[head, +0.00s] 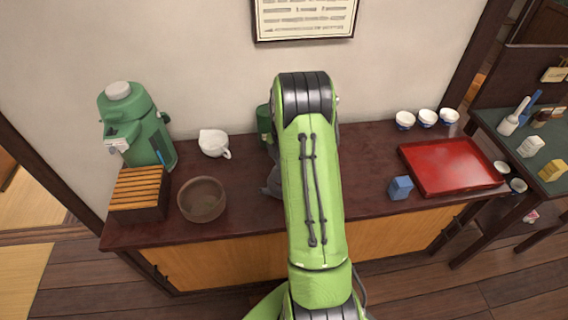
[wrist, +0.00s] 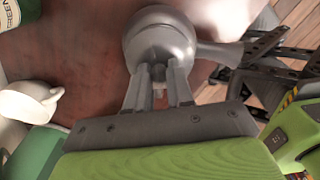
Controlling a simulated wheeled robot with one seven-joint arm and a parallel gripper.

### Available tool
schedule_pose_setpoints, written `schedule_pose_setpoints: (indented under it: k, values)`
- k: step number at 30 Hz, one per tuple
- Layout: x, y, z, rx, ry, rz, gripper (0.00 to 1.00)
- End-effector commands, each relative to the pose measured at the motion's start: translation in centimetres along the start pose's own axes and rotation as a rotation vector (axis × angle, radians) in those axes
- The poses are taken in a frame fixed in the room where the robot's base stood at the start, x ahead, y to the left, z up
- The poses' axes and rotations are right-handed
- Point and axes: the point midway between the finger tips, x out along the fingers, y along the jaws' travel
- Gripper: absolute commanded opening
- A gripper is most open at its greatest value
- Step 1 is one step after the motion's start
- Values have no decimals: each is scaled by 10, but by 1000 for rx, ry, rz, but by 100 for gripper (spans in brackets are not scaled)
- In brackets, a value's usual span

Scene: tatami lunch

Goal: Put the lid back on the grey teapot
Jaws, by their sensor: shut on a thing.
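The grey teapot (wrist: 222,54) shows in the wrist view just beyond my fingertips, with its side handle pointing right. In the head view a small part of the teapot (head: 271,182) shows left of my arm, on the dark counter. My gripper (wrist: 162,74) is shut at a grey rounded piece, which looks like the lid (wrist: 158,48), over the teapot. The fingers hide much of where they grip. I cannot tell whether the lid touches the teapot's rim. In the head view my arm hides the gripper and most of the teapot.
On the dark counter (head: 245,215), a green canister (head: 264,120) stands behind the teapot, and a white pourer (head: 213,143) and brown bowl (head: 202,201) are to the left. A blue block (head: 400,188) and red tray (head: 452,168) lie to the right of my arm.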

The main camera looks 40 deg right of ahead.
Motion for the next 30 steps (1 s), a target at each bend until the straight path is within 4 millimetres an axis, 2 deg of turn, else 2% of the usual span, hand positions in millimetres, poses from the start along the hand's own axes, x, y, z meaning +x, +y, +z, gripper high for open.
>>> schedule_pose_setpoints:
  k: [5, 6, 11, 17, 22, 30]
  values:
    - [0, 0, 0, 0, 0, 0, 0]
    - [0, 0, 0, 0, 0, 0, 26]
    - [0, 0, 0, 0, 0, 0, 51]
    - [0, 0, 0, 0, 0, 0, 51]
    - [0, 0, 0, 0, 0, 0, 76]
    - [0, 0, 0, 0, 0, 0, 77]
